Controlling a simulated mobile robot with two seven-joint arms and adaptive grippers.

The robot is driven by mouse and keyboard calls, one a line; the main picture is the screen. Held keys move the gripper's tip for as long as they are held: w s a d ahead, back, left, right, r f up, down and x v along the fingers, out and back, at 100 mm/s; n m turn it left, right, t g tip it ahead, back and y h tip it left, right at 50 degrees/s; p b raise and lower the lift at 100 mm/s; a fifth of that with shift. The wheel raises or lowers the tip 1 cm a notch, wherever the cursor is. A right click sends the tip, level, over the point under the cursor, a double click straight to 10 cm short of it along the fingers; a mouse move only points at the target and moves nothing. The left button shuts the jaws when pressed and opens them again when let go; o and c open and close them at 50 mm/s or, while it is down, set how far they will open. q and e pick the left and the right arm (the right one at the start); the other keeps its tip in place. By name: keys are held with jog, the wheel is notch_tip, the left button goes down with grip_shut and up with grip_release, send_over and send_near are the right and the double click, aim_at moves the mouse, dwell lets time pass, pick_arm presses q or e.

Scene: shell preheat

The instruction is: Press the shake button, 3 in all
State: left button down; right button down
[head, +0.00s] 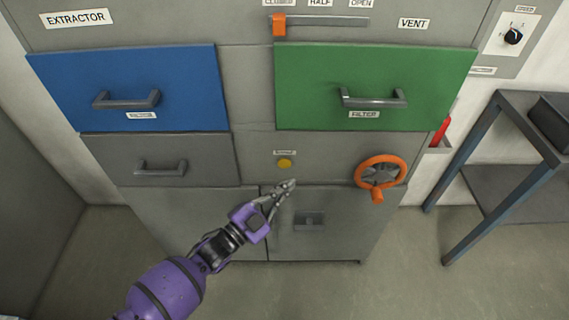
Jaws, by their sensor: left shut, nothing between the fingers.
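A round yellow button (285,164) sits on the grey front panel of the extractor cabinet, under a small label (284,153) too small to read. My left gripper (289,183) is shut and empty. In the picture its fingertips are just below the button, pointing up and right. A gap shows between the tips and the button; I cannot tell how far they are from the panel. My right gripper is not in view.
An orange handwheel (380,172) projects right of the button. A blue drawer (133,88) and a green FILTER drawer (375,85) have handles above; a grey drawer (160,160) is at left. A dark table (508,180) stands at right.

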aim_at(285, 163)
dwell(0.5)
pick_arm(q)
jog(key=s, duration=0.4)
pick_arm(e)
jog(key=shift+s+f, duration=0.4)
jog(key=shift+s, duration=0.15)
pick_arm(q)
jog(key=shift+w, duration=0.1)
